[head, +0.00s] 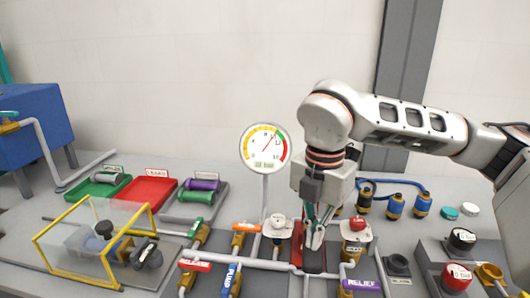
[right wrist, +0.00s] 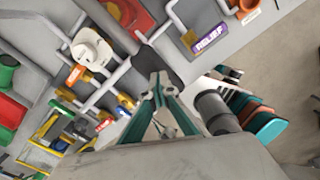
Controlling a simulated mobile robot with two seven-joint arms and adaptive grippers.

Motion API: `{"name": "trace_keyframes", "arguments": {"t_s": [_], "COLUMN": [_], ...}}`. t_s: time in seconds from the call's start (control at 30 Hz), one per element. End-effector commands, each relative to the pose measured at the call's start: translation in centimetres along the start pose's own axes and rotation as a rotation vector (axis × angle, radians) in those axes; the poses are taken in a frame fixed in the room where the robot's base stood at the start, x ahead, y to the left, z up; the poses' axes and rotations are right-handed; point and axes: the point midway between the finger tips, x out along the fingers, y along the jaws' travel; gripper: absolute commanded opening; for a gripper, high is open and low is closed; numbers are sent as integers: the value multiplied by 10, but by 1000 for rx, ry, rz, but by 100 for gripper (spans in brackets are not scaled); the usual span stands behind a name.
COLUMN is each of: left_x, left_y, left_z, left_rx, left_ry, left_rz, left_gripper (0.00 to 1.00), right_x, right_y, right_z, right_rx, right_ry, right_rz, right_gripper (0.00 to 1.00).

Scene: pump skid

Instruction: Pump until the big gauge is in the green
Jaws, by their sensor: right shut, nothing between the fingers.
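The big round gauge (head: 265,147) stands on a post behind the pipes. Its needle points up and to the right, near where the yellow band meets the green; the exact reading is too small to tell. My left gripper is out of view.
A blue-handled valve labelled PUMP (head: 231,280) and a purple RELIEF handle (head: 361,285) flank the red block. A yellow-framed clear guard (head: 95,245) and parts trays are at left.

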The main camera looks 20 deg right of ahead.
Motion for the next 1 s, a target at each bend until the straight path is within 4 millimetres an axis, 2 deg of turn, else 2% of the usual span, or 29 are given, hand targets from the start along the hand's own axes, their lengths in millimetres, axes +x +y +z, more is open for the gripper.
{"name": "trace_keyframes", "arguments": {"t_s": [0.03, 0.17, 0.37, 0.47, 1.0], "left_x": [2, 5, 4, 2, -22], "left_y": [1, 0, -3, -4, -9], "left_z": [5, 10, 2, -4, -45], "left_rx": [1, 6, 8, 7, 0], "left_ry": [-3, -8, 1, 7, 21], "left_rz": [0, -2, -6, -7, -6], "left_gripper": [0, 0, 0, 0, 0], "right_x": [9, 19, 12, 5, -63], "right_y": [0, 0, 0, 0, 0], "right_z": [1, 1, 1, 1, 0], "right_rx": [1, 1, 1, 2, 1], "right_ry": [1, 0, -2, -3, -1], "right_rz": [-4, -3, 0, 2, 0], "right_gripper": [0, 0, 0, 0, 0]}}
